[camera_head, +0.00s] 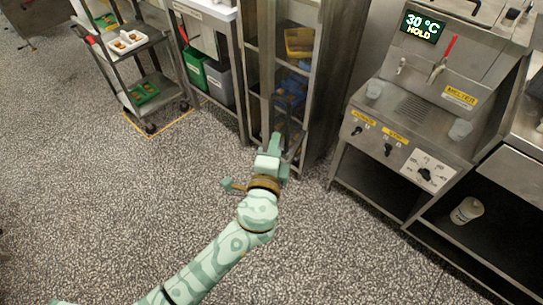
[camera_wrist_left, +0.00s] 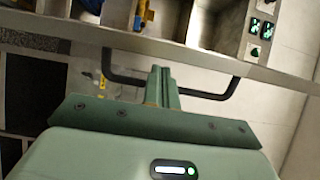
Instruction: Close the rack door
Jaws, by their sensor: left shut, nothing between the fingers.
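The rack (camera_head: 318,85) is a tall steel cabinet at the top middle of the head view, with yellow and blue bins on its shelves. In the left wrist view a long steel bar of the rack door (camera_wrist_left: 270,75) runs across, carrying a black bow handle (camera_wrist_left: 222,95). Bins show beyond the bar. How far the door stands open I cannot tell. My left gripper (camera_head: 277,138) is in front of the lower rack. In the wrist view its fingers (camera_wrist_left: 161,72) are shut and empty, within the handle's span; contact is unclear. My right gripper is out of view.
A melter (camera_head: 410,110) on a steel stand is right of the rack. A wheeled cart (camera_head: 125,60) with trays and a table with green and grey bins (camera_head: 218,80) are to the left. The speckled floor in front is clear.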

